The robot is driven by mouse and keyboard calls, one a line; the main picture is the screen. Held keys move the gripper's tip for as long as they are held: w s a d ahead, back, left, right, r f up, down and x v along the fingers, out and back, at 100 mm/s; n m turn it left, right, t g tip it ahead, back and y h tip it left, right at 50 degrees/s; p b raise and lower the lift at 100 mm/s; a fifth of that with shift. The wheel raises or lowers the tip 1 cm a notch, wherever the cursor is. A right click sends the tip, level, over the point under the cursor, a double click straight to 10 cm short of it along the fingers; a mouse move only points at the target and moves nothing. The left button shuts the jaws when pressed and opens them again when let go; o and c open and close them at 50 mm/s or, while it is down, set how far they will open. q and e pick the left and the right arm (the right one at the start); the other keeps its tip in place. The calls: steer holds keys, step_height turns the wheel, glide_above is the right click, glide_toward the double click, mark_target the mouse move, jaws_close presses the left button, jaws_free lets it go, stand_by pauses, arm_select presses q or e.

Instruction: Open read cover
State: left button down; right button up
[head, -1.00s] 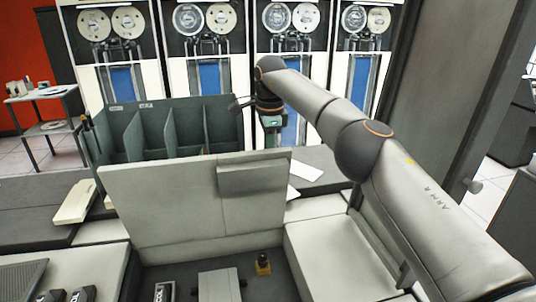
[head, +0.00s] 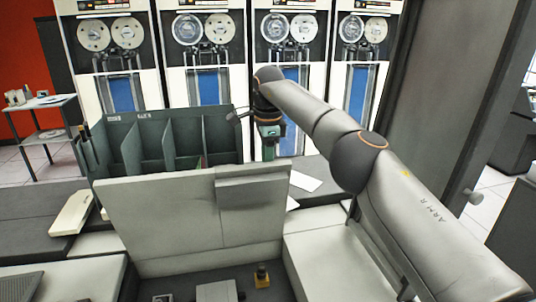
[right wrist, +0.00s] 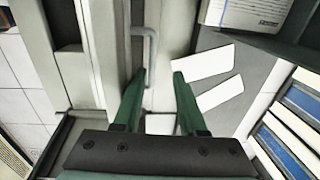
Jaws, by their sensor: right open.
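The read cover appears to be the pale grey panel (head: 170,225) standing raised and tilted in the middle of the head view, with a block on its upper right part. My right gripper (head: 268,150) is behind the panel's top right edge, its tips partly hidden. In the right wrist view my right gripper (right wrist: 160,74) has its green fingers apart, nothing held between them. A grey bar handle (right wrist: 151,45) on a pale surface lies just beyond the left finger. I cannot tell whether the finger touches it. My left gripper is not in view.
A dark green divided card rack (head: 165,140) stands behind the panel at left. White cards (head: 305,181) lie on the dark surface at right; they also show in the right wrist view (right wrist: 205,62). Tape cabinets (head: 205,60) line the back. A grey column (head: 440,90) stands at right.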

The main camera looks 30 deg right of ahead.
steer(key=s+r+b, duration=0.1)
steer(key=r+b, duration=0.1)
steer(key=s+a+r+b, duration=0.1)
steer(key=r, duration=0.1)
steer(key=s+r+b, duration=0.1)
steer(key=r+b, duration=0.1)
steer(key=r, duration=0.1)
steer(key=shift+s+a+b, duration=0.25)
steer(key=shift+a+b, duration=0.1)
steer(key=shift+a, duration=0.05)
steer(key=s+a+r+b, duration=0.2)
steer(key=s+a+r, duration=0.2)
steer(key=s, duration=0.5)
steer(key=shift+a+r, duration=0.35)
steer(key=shift+r, duration=0.4)
